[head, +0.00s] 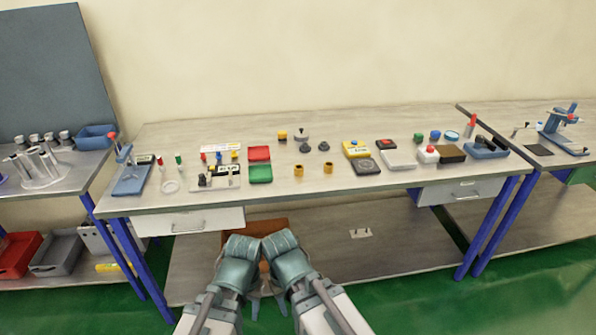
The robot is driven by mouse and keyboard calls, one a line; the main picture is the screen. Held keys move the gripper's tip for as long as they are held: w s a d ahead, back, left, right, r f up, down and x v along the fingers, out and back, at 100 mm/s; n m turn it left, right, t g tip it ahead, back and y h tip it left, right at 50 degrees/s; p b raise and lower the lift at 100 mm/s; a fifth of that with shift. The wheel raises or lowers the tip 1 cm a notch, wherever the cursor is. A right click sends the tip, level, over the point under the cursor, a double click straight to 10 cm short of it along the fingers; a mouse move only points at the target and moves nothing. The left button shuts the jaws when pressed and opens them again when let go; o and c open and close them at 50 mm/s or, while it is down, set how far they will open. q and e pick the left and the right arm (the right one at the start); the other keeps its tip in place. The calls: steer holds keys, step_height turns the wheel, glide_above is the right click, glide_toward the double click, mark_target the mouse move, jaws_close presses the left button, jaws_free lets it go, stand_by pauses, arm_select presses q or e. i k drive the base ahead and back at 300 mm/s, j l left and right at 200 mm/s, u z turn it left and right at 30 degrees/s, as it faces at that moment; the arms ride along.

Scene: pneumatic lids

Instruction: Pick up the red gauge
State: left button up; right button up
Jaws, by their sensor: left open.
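Several red things lie on the middle workbench, and at this size I cannot tell surely which is the red gauge. A flat red block (259,153) lies just behind a green block. A small dark box with a red top (386,142) lies right of centre, behind a white box. My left gripper (255,303) is low in front of the bench, well apart from everything on it, open and empty. My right gripper (281,303) is close beside it, partly hidden by its own arm, and its jaws are not clear.
The middle workbench (330,195) has a drawer at each end and a lower shelf. Bare bench top shows along the back. Further benches stand left and right.

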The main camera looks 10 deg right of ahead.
mark_target(162, 169)
steer(key=i+j+z, duration=0.1)
steer(key=j, duration=0.25)
steer(key=i+j, duration=0.2)
steer(key=j, duration=0.15)
steer(key=i+j+z, duration=0.15)
steer(key=j, duration=0.2)
steer(key=i+j+z, duration=0.1)
steer(key=j, duration=0.25)
steer(key=i+j, duration=0.15)
steer(key=j, duration=0.25)
steer(key=i+j+z, duration=0.15)
steer(key=j, duration=0.25)
